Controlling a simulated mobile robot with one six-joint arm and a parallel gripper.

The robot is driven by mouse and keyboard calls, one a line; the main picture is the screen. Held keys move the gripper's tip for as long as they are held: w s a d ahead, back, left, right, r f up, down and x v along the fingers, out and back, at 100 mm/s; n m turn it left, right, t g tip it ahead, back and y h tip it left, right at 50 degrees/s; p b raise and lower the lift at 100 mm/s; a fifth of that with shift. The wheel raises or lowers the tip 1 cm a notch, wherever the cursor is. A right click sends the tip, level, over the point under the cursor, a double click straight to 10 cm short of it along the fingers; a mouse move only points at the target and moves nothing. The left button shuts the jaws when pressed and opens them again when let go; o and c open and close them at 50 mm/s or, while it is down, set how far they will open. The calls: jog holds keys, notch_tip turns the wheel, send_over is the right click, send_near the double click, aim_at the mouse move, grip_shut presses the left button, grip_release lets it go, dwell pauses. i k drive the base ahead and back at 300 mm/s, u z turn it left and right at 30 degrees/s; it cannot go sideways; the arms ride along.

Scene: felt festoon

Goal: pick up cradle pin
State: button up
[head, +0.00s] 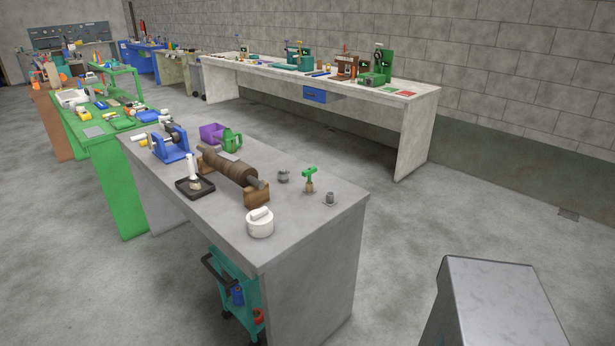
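I cannot tell for certain which piece is the cradle pin. A dark brown roller (229,166) lies in a wooden cradle (257,193) on the near grey table (310,215). To its right stands a small green T-handled piece (309,175). Small grey metal pieces stand on either side of that, one nearer the roller (283,176) and one nearer the table's right edge (329,198). My gripper is not in view.
Also on the grey table are a white round container (260,223), a black tray (194,188) with a white cylinder, a blue device (170,147) and a purple bin (211,133). A teal cart (234,290) is under it. Open floor (430,215) lies to the right.

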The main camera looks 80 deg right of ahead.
aim_at(308, 172)
jog(key=u, duration=0.15)
jog(key=k, duration=0.95)
jog(key=z, duration=0.7)
